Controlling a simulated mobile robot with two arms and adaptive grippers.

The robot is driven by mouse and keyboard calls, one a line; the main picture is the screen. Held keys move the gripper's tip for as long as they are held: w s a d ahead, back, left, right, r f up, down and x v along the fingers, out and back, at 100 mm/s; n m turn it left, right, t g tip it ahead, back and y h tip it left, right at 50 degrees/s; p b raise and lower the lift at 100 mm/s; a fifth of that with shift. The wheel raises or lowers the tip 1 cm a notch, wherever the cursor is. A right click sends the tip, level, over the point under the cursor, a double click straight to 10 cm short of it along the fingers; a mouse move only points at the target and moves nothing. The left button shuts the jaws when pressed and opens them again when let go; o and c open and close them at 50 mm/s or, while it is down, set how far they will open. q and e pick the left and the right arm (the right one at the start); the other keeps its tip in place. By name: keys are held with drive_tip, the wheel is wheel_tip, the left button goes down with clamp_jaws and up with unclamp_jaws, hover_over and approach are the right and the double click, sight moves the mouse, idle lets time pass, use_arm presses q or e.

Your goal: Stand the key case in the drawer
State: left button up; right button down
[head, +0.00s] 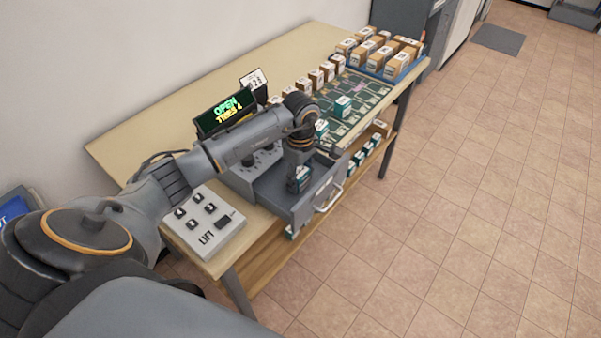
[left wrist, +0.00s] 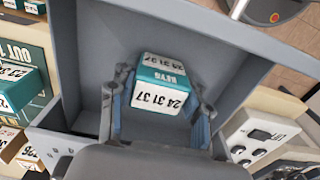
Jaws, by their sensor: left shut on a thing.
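The key case, a small teal and white box printed "KEYS" and "24 31 37", shows in the left wrist view (left wrist: 160,85). My left gripper (left wrist: 160,105) is shut on it, one finger on each side. In the head view the left gripper (head: 299,172) points down inside the open grey drawer (head: 290,205), and the case is mostly hidden by it. The drawer floor and walls surround the case in the left wrist view. I cannot tell whether the case touches the floor. My right gripper is not in view.
A lit sign (head: 226,113) reading "OPEN" stands behind my arm. A control box marked "LIFT" (head: 205,222) sits at the table's near end. Teal boxes (head: 343,106) stand on a green mat, and a blue tray (head: 372,69) holds several brown boxes at the far end.

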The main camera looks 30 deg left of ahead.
sight(301, 172)
use_arm(q)
drive_tip(key=shift+f, duration=0.2)
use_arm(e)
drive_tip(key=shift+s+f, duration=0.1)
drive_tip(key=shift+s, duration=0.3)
use_arm(q)
drive_tip(key=o, duration=1.3)
wheel_tip(301, 172, up, 11)
drive_tip(key=b, duration=0.3)
drive_tip(key=shift+w, duration=0.1)
drive_tip(key=shift+r, duration=0.65)
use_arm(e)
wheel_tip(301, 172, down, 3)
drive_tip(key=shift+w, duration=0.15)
